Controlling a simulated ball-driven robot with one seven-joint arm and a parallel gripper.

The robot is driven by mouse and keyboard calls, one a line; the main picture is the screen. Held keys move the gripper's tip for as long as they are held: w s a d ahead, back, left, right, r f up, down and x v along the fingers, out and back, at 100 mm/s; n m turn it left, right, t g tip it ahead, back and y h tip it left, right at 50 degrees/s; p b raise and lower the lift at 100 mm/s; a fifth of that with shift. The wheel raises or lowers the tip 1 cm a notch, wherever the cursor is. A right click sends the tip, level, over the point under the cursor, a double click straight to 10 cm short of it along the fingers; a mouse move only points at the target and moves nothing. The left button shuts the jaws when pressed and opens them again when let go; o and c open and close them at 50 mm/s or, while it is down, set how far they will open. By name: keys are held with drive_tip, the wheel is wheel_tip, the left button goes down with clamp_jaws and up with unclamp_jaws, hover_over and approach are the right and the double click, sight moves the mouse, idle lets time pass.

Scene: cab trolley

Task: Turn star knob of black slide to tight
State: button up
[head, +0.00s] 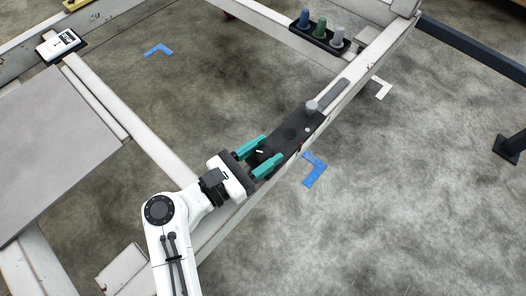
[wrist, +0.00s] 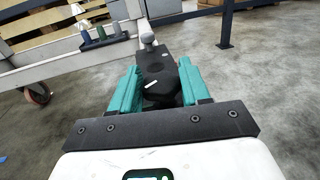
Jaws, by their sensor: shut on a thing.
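The black slide (head: 300,131) lies along the pale frame rail of the trolley in the head view. It also shows in the wrist view (wrist: 152,56), running away from my gripper. A dark star knob with a white mark (wrist: 158,85) sits at its near end, between my fingers in the wrist view. My gripper (head: 262,157) has teal fingers, one on each side of the knob, and is shut on it. In the head view the knob (head: 261,153) is partly hidden by the fingers. A grey ball-ended handle (head: 312,106) stands at the far part of the slide.
A black tray (head: 318,39) with blue, green and grey pegs sits on the frame farther back. A white device (head: 61,45) lies at the upper left. A grey panel (head: 55,140) covers the left. Blue tape (head: 314,170) marks open floor at right.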

drive_tip(key=m+g+h, duration=0.3)
drive_tip(key=g, duration=0.1)
drive_tip(key=shift+w+a+f+m+g, duration=0.1)
drive_tip(key=shift+m+g, duration=0.3)
drive_tip(key=shift+m+g+h, duration=0.5)
drive_tip(key=shift+m+g, duration=0.1)
drive_tip(key=shift+g, duration=0.3)
drive_tip(key=shift+m+g, duration=0.3)
drive_tip(key=shift+g, duration=0.2)
drive_tip(key=o, duration=1)
drive_tip(key=shift+c, duration=0.2)
drive_tip(key=v, duration=1)
drive_tip(key=shift+a, duration=0.35)
drive_tip(key=shift+f, duration=0.1)
